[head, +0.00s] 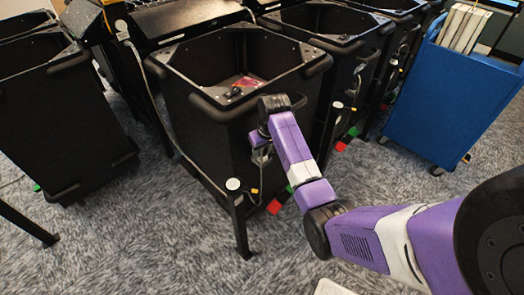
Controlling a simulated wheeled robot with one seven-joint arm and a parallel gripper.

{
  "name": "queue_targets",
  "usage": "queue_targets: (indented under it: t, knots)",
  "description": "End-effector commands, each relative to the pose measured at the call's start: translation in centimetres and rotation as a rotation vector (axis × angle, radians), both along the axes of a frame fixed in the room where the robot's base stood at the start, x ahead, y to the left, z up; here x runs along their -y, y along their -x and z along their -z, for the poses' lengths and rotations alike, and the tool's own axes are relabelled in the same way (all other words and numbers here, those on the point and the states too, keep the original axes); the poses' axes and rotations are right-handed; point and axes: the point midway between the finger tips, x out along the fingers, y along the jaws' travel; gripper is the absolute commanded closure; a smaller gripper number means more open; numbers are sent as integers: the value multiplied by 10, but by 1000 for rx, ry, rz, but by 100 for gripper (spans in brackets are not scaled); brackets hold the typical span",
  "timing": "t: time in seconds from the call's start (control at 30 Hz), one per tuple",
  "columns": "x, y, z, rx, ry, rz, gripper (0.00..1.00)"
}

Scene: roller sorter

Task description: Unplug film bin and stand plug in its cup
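A black open-topped bin (225,128) stands in the middle, with a few small items, one pink, in its bottom. I cannot tell for sure that it is the film bin. My gripper (261,157) hangs low against the bin's front right side. Its fingers are small and partly hidden, so I cannot tell whether they are open or what is between them. A grey cable (158,112) runs down the bin's left side towards a black post with a pale round top (233,184). A small yellow piece (255,191) sits beside that post. I cannot make out the plug or its cup.
Red (274,207) and green (289,188) tags show low near my arm. Other black bins stand left (62,125) and right (345,70). A blue cart (440,105) with upright pale items is at right. Grey carpet (130,235) in front is mostly clear.

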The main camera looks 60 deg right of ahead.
Motion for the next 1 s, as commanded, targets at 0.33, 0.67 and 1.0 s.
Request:
queue_targets:
  t: [0.33, 0.67, 1.0]
  knots:
    - [-6, 8, -21, -4, -3, 0, 38]
    - [-11, 18, -69, 1, 0, 0, 38]
    - [-12, 20, -76, 1, 0, 0, 38]
